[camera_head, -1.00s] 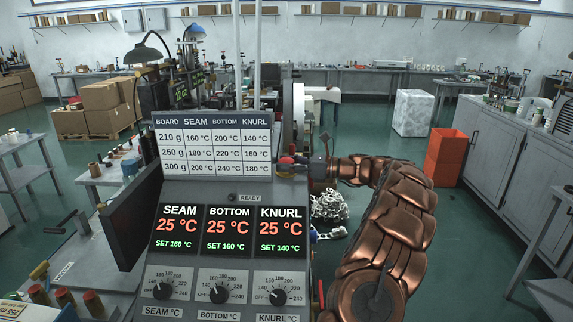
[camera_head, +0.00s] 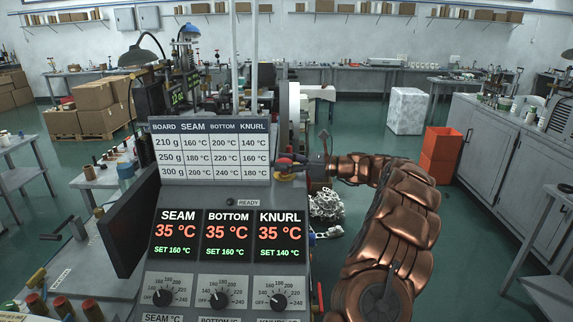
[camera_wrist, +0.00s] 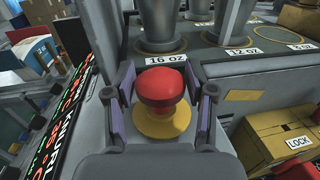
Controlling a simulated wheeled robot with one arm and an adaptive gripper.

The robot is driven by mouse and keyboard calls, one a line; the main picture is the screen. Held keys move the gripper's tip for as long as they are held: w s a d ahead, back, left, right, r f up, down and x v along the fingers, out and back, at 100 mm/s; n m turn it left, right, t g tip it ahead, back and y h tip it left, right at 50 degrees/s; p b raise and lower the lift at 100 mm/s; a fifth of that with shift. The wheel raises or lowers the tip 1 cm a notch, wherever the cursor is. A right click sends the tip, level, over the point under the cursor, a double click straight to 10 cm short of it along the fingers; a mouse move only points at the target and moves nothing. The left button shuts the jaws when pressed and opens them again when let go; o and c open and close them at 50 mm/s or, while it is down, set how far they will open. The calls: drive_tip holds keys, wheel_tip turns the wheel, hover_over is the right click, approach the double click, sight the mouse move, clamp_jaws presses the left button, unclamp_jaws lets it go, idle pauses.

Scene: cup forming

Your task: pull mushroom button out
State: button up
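The red mushroom button (camera_wrist: 160,88) sits on a yellow round base (camera_wrist: 161,122) in the middle of the wrist view. My gripper (camera_wrist: 162,98) has its two purple-padded fingers on either side of the red cap. A narrow gap shows between the cap and each pad, so the fingers look open around it. In the head view the button (camera_head: 284,161) is a small red shape at the right edge of the temperature board, with my gripper (camera_head: 300,164) reaching it from the right. My fingers are small and partly hidden there.
The control panel (camera_head: 214,196) with three lit displays stands below the board (camera_head: 209,150). The wrist view shows metal cups (camera_wrist: 165,25) by a "16 OZ" label behind the button, and a yellow box (camera_wrist: 272,140) marked "LOCK" at right.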

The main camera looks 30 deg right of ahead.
drive_tip(key=shift+o, duration=1.3)
drive_tip(key=shift+f, duration=0.1)
drive_tip(key=shift+d, duration=0.1)
drive_tip(key=v, duration=1.2)
